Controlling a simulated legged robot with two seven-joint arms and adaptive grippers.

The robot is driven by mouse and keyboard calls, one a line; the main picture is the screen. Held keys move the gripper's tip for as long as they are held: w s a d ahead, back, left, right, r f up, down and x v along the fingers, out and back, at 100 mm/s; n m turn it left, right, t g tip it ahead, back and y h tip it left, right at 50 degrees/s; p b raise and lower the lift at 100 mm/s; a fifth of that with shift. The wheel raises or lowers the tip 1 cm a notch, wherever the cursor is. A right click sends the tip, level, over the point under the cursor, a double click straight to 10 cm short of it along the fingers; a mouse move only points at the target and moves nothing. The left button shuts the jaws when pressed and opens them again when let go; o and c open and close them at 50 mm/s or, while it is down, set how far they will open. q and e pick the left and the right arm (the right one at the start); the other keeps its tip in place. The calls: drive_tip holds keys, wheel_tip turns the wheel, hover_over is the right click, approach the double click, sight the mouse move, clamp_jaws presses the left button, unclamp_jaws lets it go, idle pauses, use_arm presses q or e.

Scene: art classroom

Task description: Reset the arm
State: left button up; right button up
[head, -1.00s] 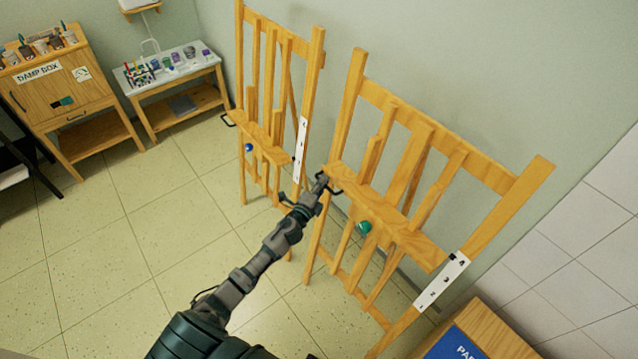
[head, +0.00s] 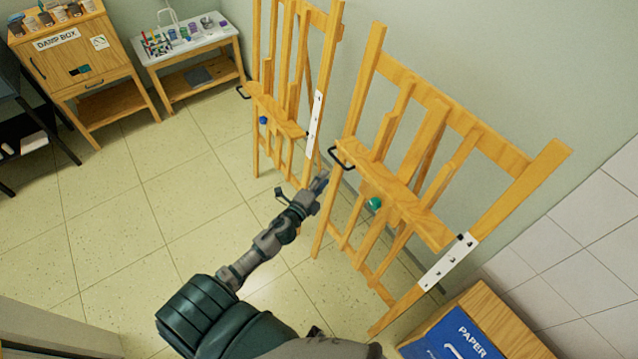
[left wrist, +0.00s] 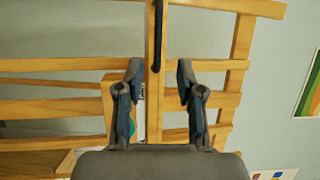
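My left gripper (head: 321,183) is near the middle of the head view, below and left of the black handle (head: 342,158) on the nearer wooden easel (head: 405,203). A gap separates it from that handle. In the left wrist view my left gripper (left wrist: 159,70) has its two fingers spread, with nothing held between them. A wooden post and the black handle (left wrist: 157,40) show beyond the gap. My right gripper is not in either view.
A second easel (head: 280,105) stands behind the nearer one. A damp box cabinet (head: 80,62) and a small supply table (head: 190,50) stand at upper left. A paper box (head: 470,335) is at lower right. Tiled floor is clear on the left.

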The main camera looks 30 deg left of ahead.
use_arm(q)
drive_tip(key=shift+s+d+r, duration=0.1)
drive_tip(key=shift+s+d, duration=0.2)
drive_tip(key=shift+s, duration=0.2)
drive_tip(key=shift+s+d+r, duration=0.1)
drive_tip(key=shift+s+d, duration=0.15)
drive_tip(key=shift+s, duration=0.2)
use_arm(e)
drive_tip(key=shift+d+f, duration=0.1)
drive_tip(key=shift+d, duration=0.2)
use_arm(q)
drive_tip(key=shift+a, duration=0.1)
